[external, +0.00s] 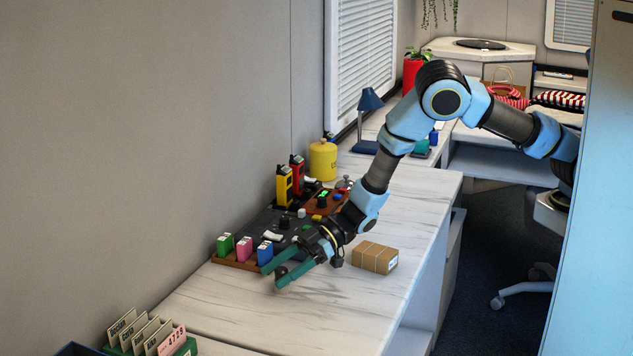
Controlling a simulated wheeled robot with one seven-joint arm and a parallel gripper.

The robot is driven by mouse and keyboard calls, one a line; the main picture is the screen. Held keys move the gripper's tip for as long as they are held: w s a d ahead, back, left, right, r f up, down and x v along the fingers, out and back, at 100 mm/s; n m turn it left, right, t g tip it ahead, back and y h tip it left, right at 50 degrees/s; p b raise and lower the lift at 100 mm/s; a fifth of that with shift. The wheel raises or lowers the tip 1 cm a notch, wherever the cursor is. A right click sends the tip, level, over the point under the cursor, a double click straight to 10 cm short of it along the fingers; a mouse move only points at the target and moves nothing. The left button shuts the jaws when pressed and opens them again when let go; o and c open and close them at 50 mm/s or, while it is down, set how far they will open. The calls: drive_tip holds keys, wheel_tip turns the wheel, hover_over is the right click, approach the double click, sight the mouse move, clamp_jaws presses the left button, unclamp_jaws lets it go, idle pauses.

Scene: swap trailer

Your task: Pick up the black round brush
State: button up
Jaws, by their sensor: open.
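My gripper (272,277) is open, with two teal fingers pointing down and left over the front part of the white marbled counter (372,300). A small dark round thing (281,271) shows between the fingers near their tips. It may be the black round brush, but it is too small and too covered by the fingers to be sure. I cannot tell whether the fingers touch it.
A brown parcel (375,257) lies right of my gripper. Behind my gripper, a dark panel (262,222) carries knobs and coloured boxes. A yellow canister (323,160) stands farther back. A green holder with cards (150,337) is at lower left. The counter's front is clear.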

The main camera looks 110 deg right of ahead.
drive_tip(key=shift+x, duration=1.4)
drive_tip(key=shift+c, duration=0.3)
clamp_jaws()
